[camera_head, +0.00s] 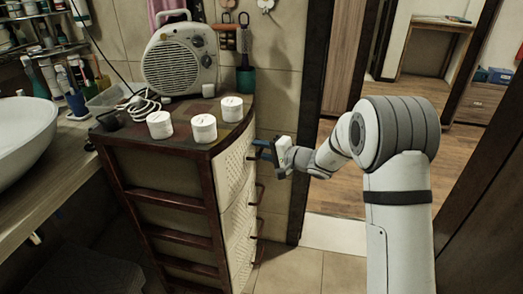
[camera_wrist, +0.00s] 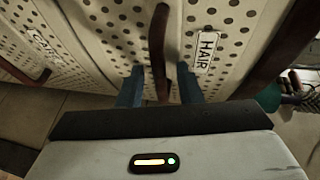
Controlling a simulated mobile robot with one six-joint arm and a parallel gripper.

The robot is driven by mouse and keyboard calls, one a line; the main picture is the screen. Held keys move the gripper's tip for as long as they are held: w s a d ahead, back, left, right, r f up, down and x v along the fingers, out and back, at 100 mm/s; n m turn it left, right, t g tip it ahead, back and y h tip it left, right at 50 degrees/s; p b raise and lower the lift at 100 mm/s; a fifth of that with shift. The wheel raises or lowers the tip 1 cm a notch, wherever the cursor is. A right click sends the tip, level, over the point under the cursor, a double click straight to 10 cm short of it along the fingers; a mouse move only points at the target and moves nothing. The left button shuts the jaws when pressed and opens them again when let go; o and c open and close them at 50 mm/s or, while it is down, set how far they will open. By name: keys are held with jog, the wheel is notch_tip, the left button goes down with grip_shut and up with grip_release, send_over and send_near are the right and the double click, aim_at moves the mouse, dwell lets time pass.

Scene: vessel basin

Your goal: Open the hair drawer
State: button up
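The hair drawer (camera_wrist: 225,25) has a cream perforated front with a "HAIR" label (camera_wrist: 207,52) in the wrist view. It looks closed. Its dark brown bar handle (camera_wrist: 159,45) stands out from the front. My gripper (camera_wrist: 160,88) has its two blue fingers apart, one on each side of the handle, with gaps between handle and fingers. In the head view my gripper (camera_head: 264,150) is at the upper part of the drawer front (camera_head: 232,170), near the right side of the cabinet. The handle there is mostly hidden by the gripper.
The wooden cabinet (camera_head: 172,200) has more drawers below; one is labelled in the wrist view (camera_wrist: 45,44). A fan heater (camera_head: 180,60) and several white jars (camera_head: 204,128) stand on top. A sink (camera_head: 25,130) is left, a doorway right. Floor (camera_head: 290,268) before the drawers is clear.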

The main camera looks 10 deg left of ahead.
grip_shut()
dwell(0.3)
dwell(0.4)
